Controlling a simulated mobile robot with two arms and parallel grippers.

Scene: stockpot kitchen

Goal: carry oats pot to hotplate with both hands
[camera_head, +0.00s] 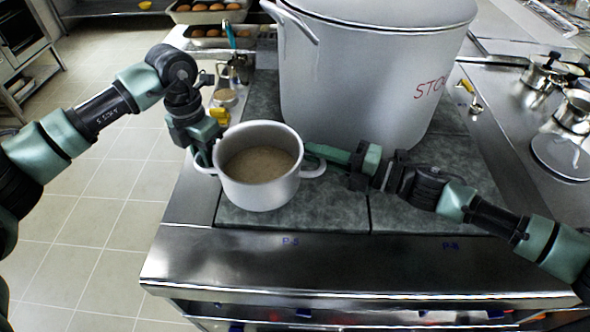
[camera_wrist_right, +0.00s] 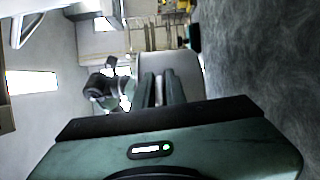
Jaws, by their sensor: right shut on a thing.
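The oats pot (camera_head: 258,196) is a small silver pot with two side handles and beige contents, upright over the left front dark hotplate (camera_head: 338,216), above the label P-5. I cannot tell whether its base touches the plate. My right gripper (camera_head: 312,152) reaches in from the right and is shut on the pot's right handle (camera_head: 313,170). In the right wrist view its green fingers (camera_wrist_right: 162,90) are close together against the grey pot (camera_wrist_right: 155,62). My left gripper (camera_head: 203,157) is at the left handle (camera_head: 204,167); its fingertips are partly hidden.
A huge white stockpot (camera_head: 365,85) stands right behind the oats pot. Trays of brown round items (camera_head: 208,17) are at the back. Steel pots (camera_head: 543,72) and a lid (camera_head: 561,157) lie at the right. The front steel edge (camera_head: 340,270) is clear.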

